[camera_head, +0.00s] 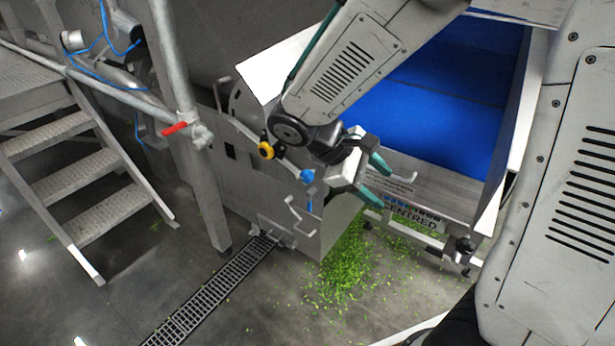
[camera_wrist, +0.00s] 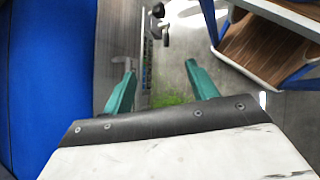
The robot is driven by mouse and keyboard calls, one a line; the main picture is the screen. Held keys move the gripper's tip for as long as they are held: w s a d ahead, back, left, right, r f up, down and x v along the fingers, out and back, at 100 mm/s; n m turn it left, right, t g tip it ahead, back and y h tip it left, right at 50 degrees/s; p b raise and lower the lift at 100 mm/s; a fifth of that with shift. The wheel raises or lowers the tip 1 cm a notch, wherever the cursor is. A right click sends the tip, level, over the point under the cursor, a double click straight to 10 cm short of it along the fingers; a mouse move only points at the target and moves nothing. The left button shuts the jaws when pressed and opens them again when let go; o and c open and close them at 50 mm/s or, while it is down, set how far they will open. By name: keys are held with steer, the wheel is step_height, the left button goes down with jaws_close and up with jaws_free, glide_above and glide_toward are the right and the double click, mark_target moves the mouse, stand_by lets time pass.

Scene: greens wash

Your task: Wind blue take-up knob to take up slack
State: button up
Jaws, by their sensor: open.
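A blue knob (camera_head: 307,176) sits on the steel side panel of the machine in the head view, left of my gripper. It is not identifiable in the wrist view. My gripper (camera_head: 382,181) has its two green fingers spread and nothing between them. It hangs by the near corner of the blue belt (camera_head: 430,105), to the right of the knob and apart from it. In the wrist view my open fingers (camera_wrist: 160,80) point over the steel edge and the floor, with the blue belt (camera_wrist: 45,80) to the left.
A yellow knob (camera_head: 266,150), a crank handle (camera_head: 293,212) and a red-handled valve (camera_head: 174,129) are nearby. A CENTRED sign (camera_head: 411,217) and a black knob (camera_head: 465,245) are at the belt end. Greens (camera_head: 345,265) litter the floor. Metal steps (camera_head: 85,185) stand left.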

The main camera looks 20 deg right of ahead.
steer(key=w+a+f+n+t+h, duration=0.2)
steer(key=w+f+n+t+h, duration=0.1)
steer(key=w+f+n, duration=0.25)
steer(key=w+a+f+n+t+h, duration=0.3)
steer(key=w+f+n+h, duration=0.15)
steer(key=w, duration=0.25)
steer(key=n+t+y, duration=0.2)
steer(key=n+t, duration=0.5)
steer(key=t, duration=0.1)
glide_toward(305, 178)
steer(key=x, duration=0.4)
steer(key=shift+h, duration=0.25)
steer(key=x, duration=0.7)
steer(key=shift+w+a+f, duration=0.1)
steer(key=shift+w+f, duration=0.05)
steer(key=shift+f, duration=0.05)
steer(key=c, duration=1)
